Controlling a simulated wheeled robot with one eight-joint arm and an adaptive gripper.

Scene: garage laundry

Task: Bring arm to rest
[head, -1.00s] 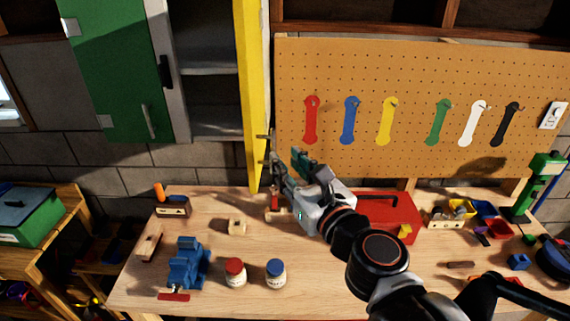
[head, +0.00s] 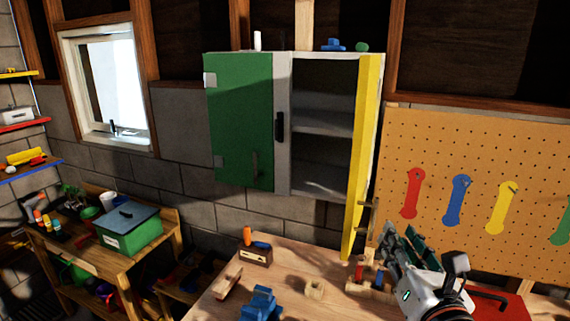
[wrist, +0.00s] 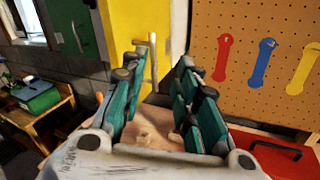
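Past the fingers the wrist view shows the yellow door (wrist: 137,22) and the blurred bench top. My arm reaches in from the lower right and is partly cut off by the frame edge.
The wall cabinet (head: 322,125) has its green door (head: 240,120) shut and its yellow door swung out towards me. A pegboard (head: 480,140) hangs at right. A blue vise (head: 260,303) and a wooden block (head: 315,289) stand on the bench. A red toolbox lid (wrist: 278,162) lies near the gripper.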

